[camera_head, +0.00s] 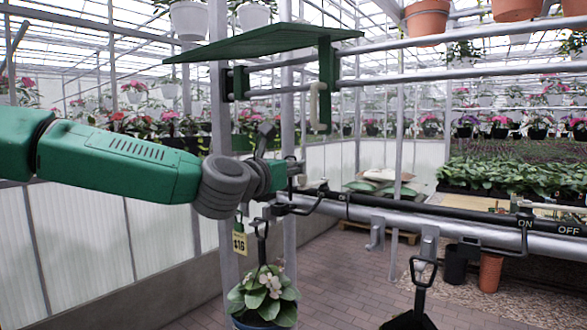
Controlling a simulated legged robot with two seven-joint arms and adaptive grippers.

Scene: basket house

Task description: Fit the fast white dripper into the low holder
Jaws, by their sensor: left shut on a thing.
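My left arm comes in from the left, and its left gripper (284,172) is at the left end of the pipe rail. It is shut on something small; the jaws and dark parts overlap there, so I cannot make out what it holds. A pale, curved, tube-like piece (315,106) hangs by the green bracket (325,75) under a green shelf, above and right of the gripper. I cannot tell whether it is the white dripper. I cannot single out the low holder; grey hooks (429,243) sit on the rail. My right gripper is not in view.
A grey pipe rail (470,240) with a black bar and ON/OFF marks runs to the right. A potted white-flowered plant (264,295) hangs below the gripper with a price tag (240,242). A green shelf (265,42) overhangs. The brick floor (345,285) is partly clear.

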